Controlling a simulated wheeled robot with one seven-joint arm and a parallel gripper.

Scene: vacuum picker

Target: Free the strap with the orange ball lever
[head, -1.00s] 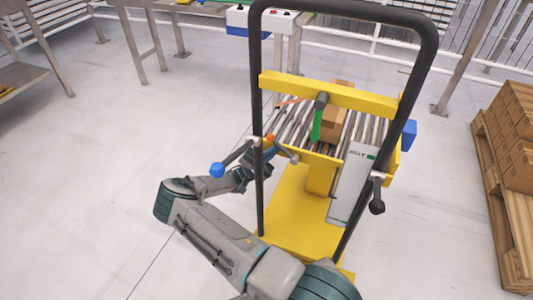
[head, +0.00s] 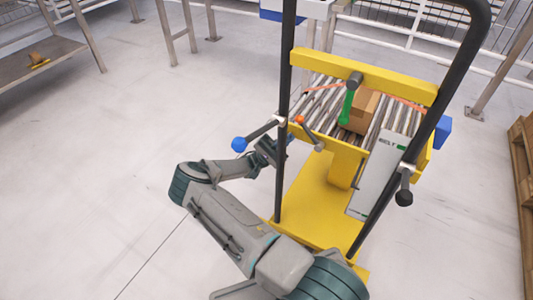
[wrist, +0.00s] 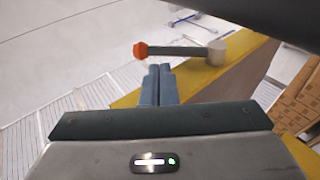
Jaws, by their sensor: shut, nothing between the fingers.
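The orange ball lever shows in the head view at its ball (head: 299,120); its arm runs down and right to a pale hub on the yellow frame. In the wrist view the orange ball (wrist: 140,50) is at the left end of the lever, with the hub at right. My gripper (wrist: 160,68) is shut and empty. Its fingertips appear just below the lever's arm, near the ball; I cannot tell if they touch. In the head view my gripper (head: 287,140) is partly behind the cart's left post. An orange strap (head: 322,87) runs beside the cardboard box (head: 359,113) on the rollers.
A blue ball lever (head: 239,144) sits left of the post, close to my wrist. A black-knobbed lever (head: 404,197) is on the right post. A green-handled part (head: 347,106) stands before the box. The floor (head: 90,160) at left is clear.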

